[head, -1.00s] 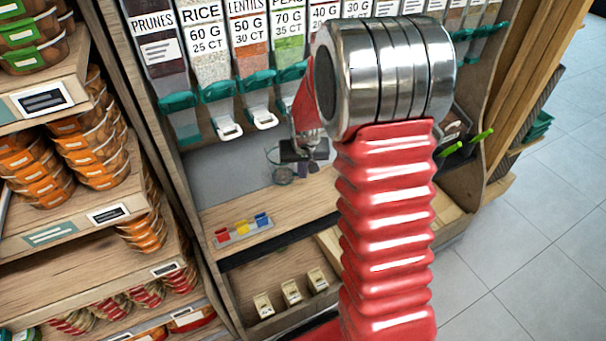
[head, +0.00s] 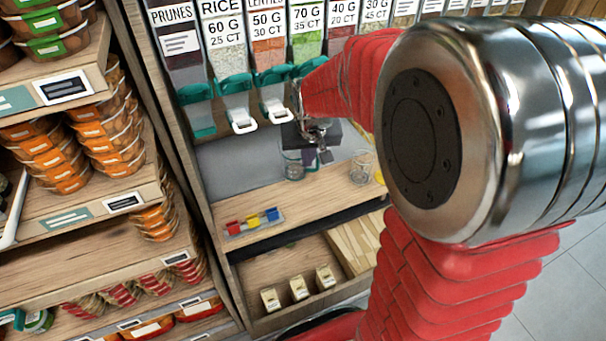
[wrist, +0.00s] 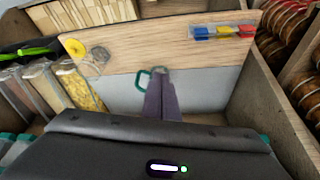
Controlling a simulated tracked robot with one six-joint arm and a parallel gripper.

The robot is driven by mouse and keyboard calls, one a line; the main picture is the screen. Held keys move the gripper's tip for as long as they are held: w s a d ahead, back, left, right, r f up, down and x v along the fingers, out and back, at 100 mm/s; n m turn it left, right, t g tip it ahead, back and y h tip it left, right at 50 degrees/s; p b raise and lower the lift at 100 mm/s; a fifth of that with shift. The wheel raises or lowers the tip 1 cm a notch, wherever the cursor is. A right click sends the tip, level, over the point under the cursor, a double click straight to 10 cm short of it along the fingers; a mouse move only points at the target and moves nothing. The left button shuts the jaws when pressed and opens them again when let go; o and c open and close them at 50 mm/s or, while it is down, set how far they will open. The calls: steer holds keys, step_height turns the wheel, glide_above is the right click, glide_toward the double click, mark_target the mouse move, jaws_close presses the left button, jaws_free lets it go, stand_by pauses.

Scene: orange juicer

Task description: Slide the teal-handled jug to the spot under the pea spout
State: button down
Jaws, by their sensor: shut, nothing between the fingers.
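The clear jug (head: 293,166) stands on the wooden counter below the dispensers. Its teal handle (wrist: 143,79) shows in the wrist view just left of my fingers, which hide much of the jug. My gripper (head: 324,154) is shut and empty, pointing down right beside the jug; in the wrist view its dark purple fingers (wrist: 160,82) are together. I cannot tell whether they touch the jug. The pea bin (head: 307,36) is the green-filled one marked 70 G; its teal spout (head: 309,66) is partly hidden by my red arm.
A clear glass (head: 362,166) stands to the right on the counter, with a yellow item (head: 379,176) beside it. A tray of red, yellow and blue pieces (head: 253,222) lies at the front left. Bare counter (head: 325,192) lies between. White spouts (head: 240,121) hang above.

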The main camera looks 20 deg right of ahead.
steer(key=s+a+r+n, duration=0.1)
steer(key=s+a+r, duration=0.2)
steer(key=s, duration=0.4)
steer(key=s+a+r+n+t, duration=0.1)
steer(key=s+a+r, duration=0.2)
steer(key=s, duration=0.4)
steer(key=s+a+r+y, duration=0.1)
steer(key=s+a+r, duration=0.2)
steer(key=s+r, duration=0.2)
steer(key=shift+s+n+t, duration=0.4)
steer(key=shift+s, duration=0.65)
steer(key=shift+a, duration=0.25)
